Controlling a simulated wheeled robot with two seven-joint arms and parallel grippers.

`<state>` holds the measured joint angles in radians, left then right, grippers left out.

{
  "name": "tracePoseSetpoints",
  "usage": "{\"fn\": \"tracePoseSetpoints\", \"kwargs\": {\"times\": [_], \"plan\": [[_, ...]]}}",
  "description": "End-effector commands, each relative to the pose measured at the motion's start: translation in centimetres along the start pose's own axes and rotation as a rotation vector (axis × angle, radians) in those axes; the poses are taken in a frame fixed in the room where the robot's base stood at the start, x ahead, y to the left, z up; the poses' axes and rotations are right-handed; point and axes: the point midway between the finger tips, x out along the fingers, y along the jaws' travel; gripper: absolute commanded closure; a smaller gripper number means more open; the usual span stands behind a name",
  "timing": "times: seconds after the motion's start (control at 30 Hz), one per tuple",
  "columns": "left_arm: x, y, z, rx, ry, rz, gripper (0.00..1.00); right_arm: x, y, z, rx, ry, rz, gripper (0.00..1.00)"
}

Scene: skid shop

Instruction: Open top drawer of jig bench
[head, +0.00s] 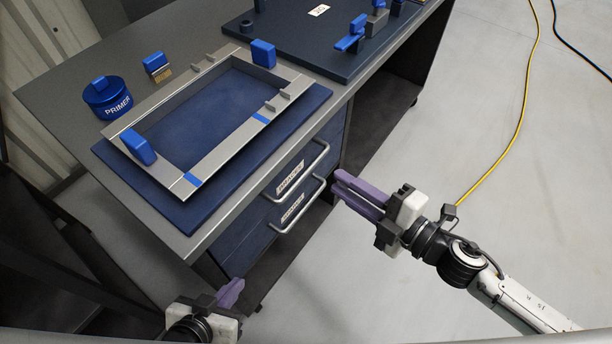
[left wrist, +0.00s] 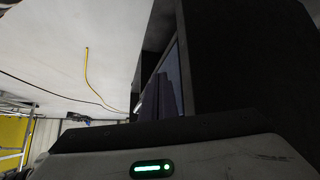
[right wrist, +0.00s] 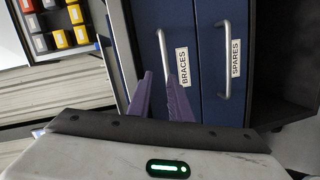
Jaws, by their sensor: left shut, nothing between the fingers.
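The jig bench (head: 195,240) has two blue drawers on its front, both closed. The top drawer's bar handle (head: 312,165) sits above the lower handle (head: 300,208). In the right wrist view the top drawer handle (right wrist: 163,48) is beside the BRACES label and the lower handle (right wrist: 225,60) beside SPARES. My right gripper (head: 338,184) is open and empty, just right of the handles in the head view. In its wrist view the fingertips (right wrist: 160,75) point at the top handle; contact is not visible. My left gripper (head: 238,285) is shut and empty, low near the bench's front corner.
On the bench top are a blue mat (head: 305,110) with a metal frame (head: 205,152), a primer tin (head: 108,98) and a padlock-like block (head: 157,68). A dark plate (head: 330,40) lies further back. A yellow cable (head: 515,140) crosses open floor at right.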

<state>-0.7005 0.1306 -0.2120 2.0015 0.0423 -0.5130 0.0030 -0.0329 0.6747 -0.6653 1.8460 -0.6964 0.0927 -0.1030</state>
Motion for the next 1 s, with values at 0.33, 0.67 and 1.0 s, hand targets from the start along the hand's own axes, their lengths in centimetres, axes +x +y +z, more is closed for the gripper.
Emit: {"fn": "tracePoseSetpoints", "kwargs": {"times": [0.33,0.67,1.0], "plan": [[0.3,0.1,-0.4,0.002,0.015,0.004,1.00,1.0,-0.9,-0.1,-0.321,0.148,-0.075,0.81],[0.4,0.1,-1.1,0.006,0.027,0.003,1.00,7.0,-1.4,-0.9,-0.316,0.145,-0.073,0.81],[0.6,0.0,-1.0,0.006,0.027,0.003,1.00,9.8,-1.9,-1.2,-0.315,0.143,-0.076,0.81]]}}
